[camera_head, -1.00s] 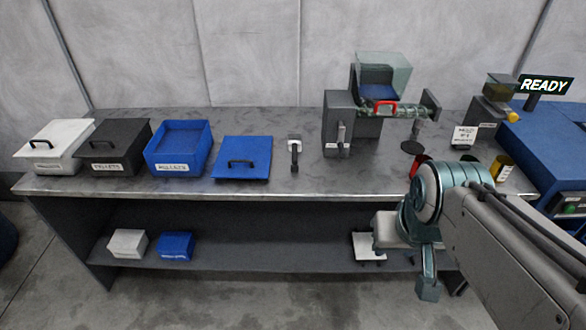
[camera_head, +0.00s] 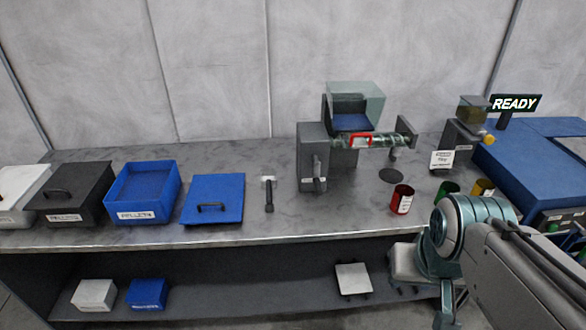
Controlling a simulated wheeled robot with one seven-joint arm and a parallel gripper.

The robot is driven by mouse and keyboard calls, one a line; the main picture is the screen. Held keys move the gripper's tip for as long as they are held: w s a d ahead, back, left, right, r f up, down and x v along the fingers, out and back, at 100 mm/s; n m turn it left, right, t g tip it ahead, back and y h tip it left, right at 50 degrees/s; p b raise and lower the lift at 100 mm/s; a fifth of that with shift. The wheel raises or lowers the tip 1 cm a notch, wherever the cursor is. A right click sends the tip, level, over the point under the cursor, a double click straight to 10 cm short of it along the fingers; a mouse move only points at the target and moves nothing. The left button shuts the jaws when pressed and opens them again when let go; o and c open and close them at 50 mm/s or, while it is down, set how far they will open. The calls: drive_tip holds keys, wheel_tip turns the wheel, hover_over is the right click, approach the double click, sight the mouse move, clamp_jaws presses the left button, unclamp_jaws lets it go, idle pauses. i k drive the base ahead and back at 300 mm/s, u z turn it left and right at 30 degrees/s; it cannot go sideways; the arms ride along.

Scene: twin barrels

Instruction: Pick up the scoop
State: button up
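The scoop (camera_head: 269,196) appears to be the small dark-handled tool with a pale end, lying on the grey workbench (camera_head: 100,238) between the blue lid and the grey machine. My gripper (camera_head: 443,318) hangs at the lower right, in front of the bench edge and well away from the scoop. Its fingers are small and partly cut off by the bottom of the picture, so I cannot tell whether it is open or shut.
A blue lid (camera_head: 213,187) lies left of the scoop, beside an open blue bin (camera_head: 141,213) and a dark lidded box (camera_head: 73,203). A grey machine (camera_head: 312,145) stands to the right. A red cup (camera_head: 402,199) is near my arm.

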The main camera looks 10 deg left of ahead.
sight(269, 181)
drive_tip(key=u, duration=0.2)
drive_tip(key=i, duration=0.9)
drive_tip(key=u, duration=0.95)
drive_tip(key=i, duration=0.45)
drive_tip(key=u, duration=0.4)
